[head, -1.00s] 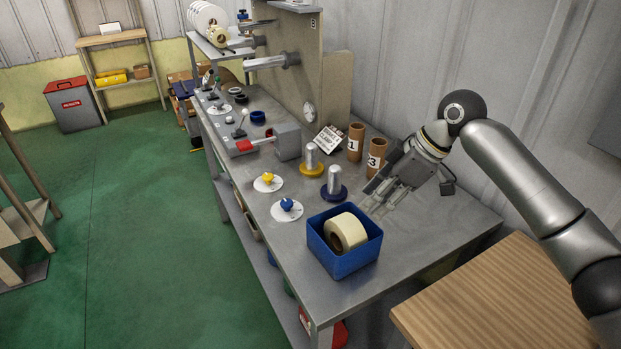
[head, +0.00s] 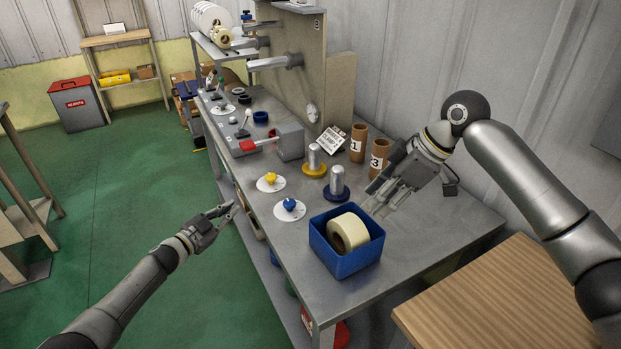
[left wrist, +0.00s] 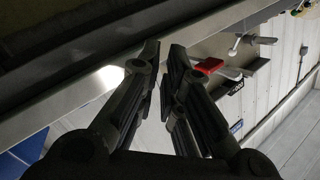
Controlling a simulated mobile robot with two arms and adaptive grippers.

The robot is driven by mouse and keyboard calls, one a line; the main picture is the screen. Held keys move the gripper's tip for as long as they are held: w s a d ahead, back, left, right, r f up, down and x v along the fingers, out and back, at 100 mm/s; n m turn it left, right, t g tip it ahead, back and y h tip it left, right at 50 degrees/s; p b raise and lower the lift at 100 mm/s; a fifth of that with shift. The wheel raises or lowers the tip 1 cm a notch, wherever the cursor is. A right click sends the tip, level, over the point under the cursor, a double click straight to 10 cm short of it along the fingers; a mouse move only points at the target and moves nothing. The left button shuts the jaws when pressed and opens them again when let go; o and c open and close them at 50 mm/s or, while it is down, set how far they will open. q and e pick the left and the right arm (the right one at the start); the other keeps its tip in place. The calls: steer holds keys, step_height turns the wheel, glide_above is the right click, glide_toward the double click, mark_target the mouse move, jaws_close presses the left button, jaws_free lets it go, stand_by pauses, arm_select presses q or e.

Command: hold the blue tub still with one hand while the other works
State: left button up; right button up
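The blue tub (head: 345,262) stands upright on the near end of the grey workbench (head: 420,245). A cream roll of tape (head: 348,232) lies inside it. My right gripper (head: 374,208) is open and empty, just above and beyond the tub's back right side, apart from it. My left gripper (head: 235,208) is out over the green floor, left of the bench's front edge and apart from the tub. In the left wrist view its two fingers (left wrist: 164,48) stand a little apart with nothing between them. A blue patch shows at that view's lower left; I cannot tell what it is.
Blue and yellow knobs on white discs (head: 289,208), two metal posts (head: 337,183) and two numbered cardboard tubes (head: 379,158) stand behind the tub. A grey box with a red lever (head: 250,146) is further back. A wooden tabletop (head: 490,300) is at the near right.

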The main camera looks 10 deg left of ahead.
arm_select(q)
steer(key=d+r+m+h, duration=0.1)
steer(key=d+r+m, duration=0.1)
steer(key=d+r+m+g+h, duration=0.1)
steer(key=d+r+m+h, duration=0.1)
steer(key=d+r, duration=0.1)
steer(key=w+d+r+m+h, duration=0.1)
steer(key=d+r+m, duration=0.1)
steer(key=r, duration=0.1)
steer(key=shift+d+g+h, duration=0.3)
steer(key=shift+d+h, duration=0.1)
steer(key=s+d+r+m+g, duration=0.3)
steer(key=d+m+g, duration=0.1)
steer(key=d+m, duration=0.35)
steer(key=s+d+r+m+g, duration=0.3)
steer(key=d+m+g, duration=0.25)
steer(key=m, duration=0.25)
steer(key=s+d+r+m+g, duration=0.3)
steer(key=s+d+r+m, duration=0.1)
steer(key=d+m, duration=0.35)
steer(key=a+r+m+t+y, duration=0.1)
steer(key=a+r+m+y, duration=0.2)
steer(key=m+y, duration=0.4)
steer(key=shift+n+y, duration=0.3)
steer(key=shift+y, duration=0.2)
steer(key=x, duration=1)
steer(key=shift+w+a+f, duration=0.1)
steer(key=shift+w+f, duration=0.2)
steer(key=shift+f, duration=0.05)
jaws_close()
